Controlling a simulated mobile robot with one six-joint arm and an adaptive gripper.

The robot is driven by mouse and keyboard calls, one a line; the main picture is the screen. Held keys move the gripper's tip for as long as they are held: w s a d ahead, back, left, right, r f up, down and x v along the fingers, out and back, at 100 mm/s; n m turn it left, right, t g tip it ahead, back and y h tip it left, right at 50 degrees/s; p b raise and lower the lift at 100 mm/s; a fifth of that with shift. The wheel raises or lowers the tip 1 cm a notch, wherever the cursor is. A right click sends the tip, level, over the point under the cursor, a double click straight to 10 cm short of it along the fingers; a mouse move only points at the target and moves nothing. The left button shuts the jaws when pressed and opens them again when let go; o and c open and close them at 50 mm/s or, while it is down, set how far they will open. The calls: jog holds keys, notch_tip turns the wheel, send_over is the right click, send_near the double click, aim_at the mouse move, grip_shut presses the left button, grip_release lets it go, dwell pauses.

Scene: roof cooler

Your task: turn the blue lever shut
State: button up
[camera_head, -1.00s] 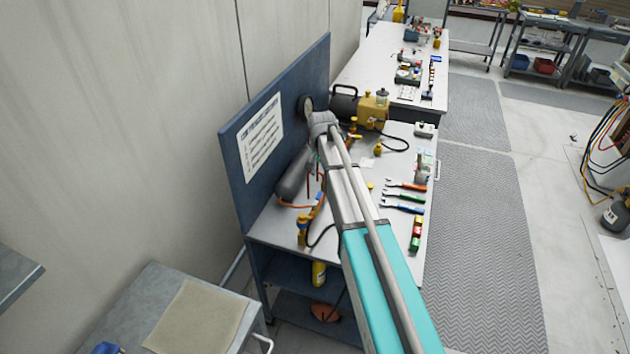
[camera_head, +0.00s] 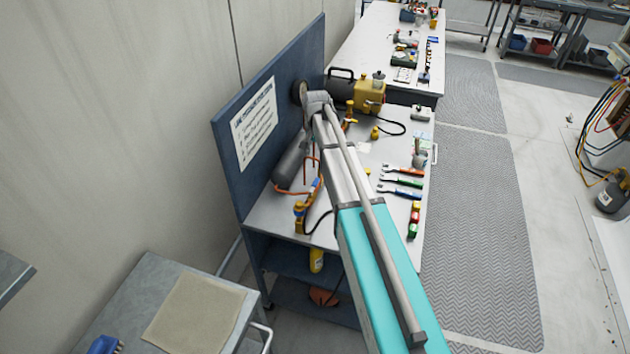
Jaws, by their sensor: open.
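A small blue piece (camera_head: 316,185), which looks like the blue lever, shows on the orange and copper piping at the left side of the bench (camera_head: 268,222). It is tiny here, and its angle cannot be read. My arm reaches over the bench from the lower right, and its far joint (camera_head: 318,103) is near the blue back panel (camera_head: 228,150). My gripper does not show; the arm hides whatever lies beyond that joint. I cannot tell how far the gripper is from the blue piece.
A dark grey cylinder (camera_head: 292,162) lies beside the piping. A yellow pump (camera_head: 369,93) stands at the back of the bench. Coloured-handled tools (camera_head: 402,182) lie to the right of my arm. A grey cart (camera_head: 140,290) is at lower left. The floor mat (camera_head: 485,220) at right is clear.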

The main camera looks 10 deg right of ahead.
aim_at(316, 181)
jog(key=shift+f+b, duration=6.35)
jog(key=shift+f, duration=0.25)
grip_shut()
